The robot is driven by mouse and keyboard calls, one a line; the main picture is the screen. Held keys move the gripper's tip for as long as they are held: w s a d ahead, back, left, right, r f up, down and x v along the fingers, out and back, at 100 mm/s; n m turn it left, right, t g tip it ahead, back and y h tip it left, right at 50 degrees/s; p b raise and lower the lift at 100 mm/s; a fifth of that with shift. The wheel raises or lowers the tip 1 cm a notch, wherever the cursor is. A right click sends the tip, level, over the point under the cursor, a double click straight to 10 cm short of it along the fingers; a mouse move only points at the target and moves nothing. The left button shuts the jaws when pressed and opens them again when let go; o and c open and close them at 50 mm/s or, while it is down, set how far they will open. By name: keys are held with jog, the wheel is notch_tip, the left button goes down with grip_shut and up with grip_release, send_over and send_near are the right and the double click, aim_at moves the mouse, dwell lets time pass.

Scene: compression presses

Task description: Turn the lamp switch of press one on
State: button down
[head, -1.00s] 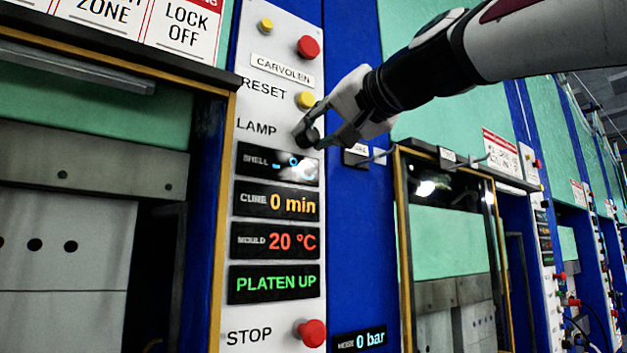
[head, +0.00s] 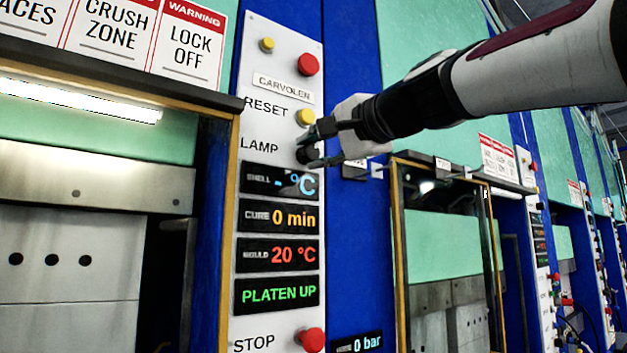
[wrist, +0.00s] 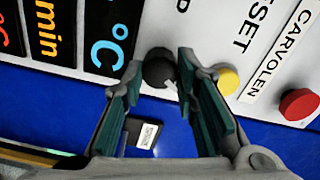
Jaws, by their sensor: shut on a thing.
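The lamp switch (head: 307,155) is a black round knob beside the word LAMP on the white control panel (head: 262,130) of the press. My gripper (head: 321,143) is at the knob, coming from the right. In the wrist view the knob (wrist: 158,70) sits between the two fingertips of my gripper (wrist: 161,65), which is shut on it. A small white mark shows on the knob. Its far side is partly hidden by the fingers. The strip lamp (head: 80,98) inside the press at the left glows bright white.
A yellow reset button (head: 305,117) is just above the switch, close to my fingers. A red button (head: 308,64) is higher up, and a red stop button (head: 312,339) is at the bottom. Lit displays (head: 278,218) are below. A second press (head: 450,250) stands at the right.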

dwell(0.5)
jog(key=c, duration=1.3)
grip_release()
jog(key=v, duration=1.2)
